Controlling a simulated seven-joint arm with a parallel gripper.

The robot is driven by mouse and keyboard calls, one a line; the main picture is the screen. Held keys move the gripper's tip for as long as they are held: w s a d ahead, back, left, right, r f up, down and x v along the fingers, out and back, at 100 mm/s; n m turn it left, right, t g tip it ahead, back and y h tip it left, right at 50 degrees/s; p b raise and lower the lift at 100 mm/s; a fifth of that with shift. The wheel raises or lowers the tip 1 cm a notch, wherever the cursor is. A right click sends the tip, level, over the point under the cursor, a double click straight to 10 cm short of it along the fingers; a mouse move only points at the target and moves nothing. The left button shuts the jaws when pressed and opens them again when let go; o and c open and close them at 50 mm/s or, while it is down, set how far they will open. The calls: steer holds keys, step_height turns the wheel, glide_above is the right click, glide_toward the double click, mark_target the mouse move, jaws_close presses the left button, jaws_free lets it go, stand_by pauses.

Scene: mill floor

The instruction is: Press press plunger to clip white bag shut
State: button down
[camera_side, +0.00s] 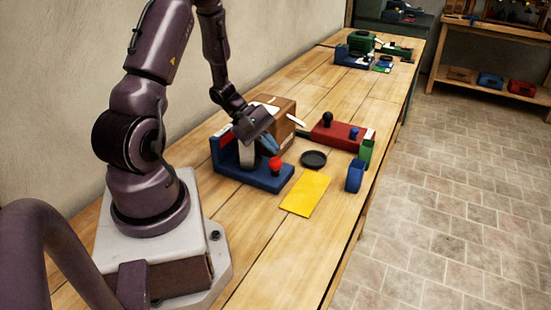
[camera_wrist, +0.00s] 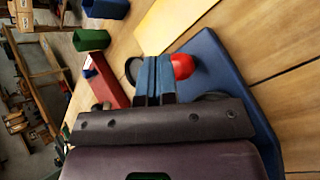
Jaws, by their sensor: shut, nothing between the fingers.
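The blue press (camera_side: 262,178) stands on the bench in front of my arm, with a red ball-shaped plunger knob (camera_side: 275,163) at its right end. A pale upright piece (camera_side: 247,157), perhaps the white bag, shows in the press, partly hidden by my gripper. My gripper (camera_side: 270,146) points down above the press, its blue fingers together and empty, just beside and above the red knob. In the wrist view the shut fingers (camera_wrist: 155,76) are left of the red knob (camera_wrist: 182,66), over the blue base (camera_wrist: 232,88). I cannot tell whether they touch the knob.
A brown box (camera_side: 284,118) stands behind the press. A red block with a black knob (camera_side: 338,132), a black dish (camera_side: 313,159), a yellow sheet (camera_side: 306,196), a blue cup (camera_side: 355,177) and a green cup (camera_side: 367,153) lie to the right. The front bench is clear.

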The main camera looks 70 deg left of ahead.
mark_target(271, 162)
steer(key=shift+r, duration=2.05)
steer(key=shift+f, duration=0.1)
steer(key=s+d+r+m+y, duration=0.3)
steer(key=d+r+m, duration=0.6)
steer(key=r, duration=0.1)
steer(key=s+d+r+m+g+y, duration=0.1)
steer(key=s+d+r+m+y, duration=0.1)
steer(key=d+r+m, duration=0.8)
steer(key=shift+s+d+r+g+y, duration=0.35)
steer(key=shift+s+r, duration=0.2)
steer(key=shift+s, duration=0.3)
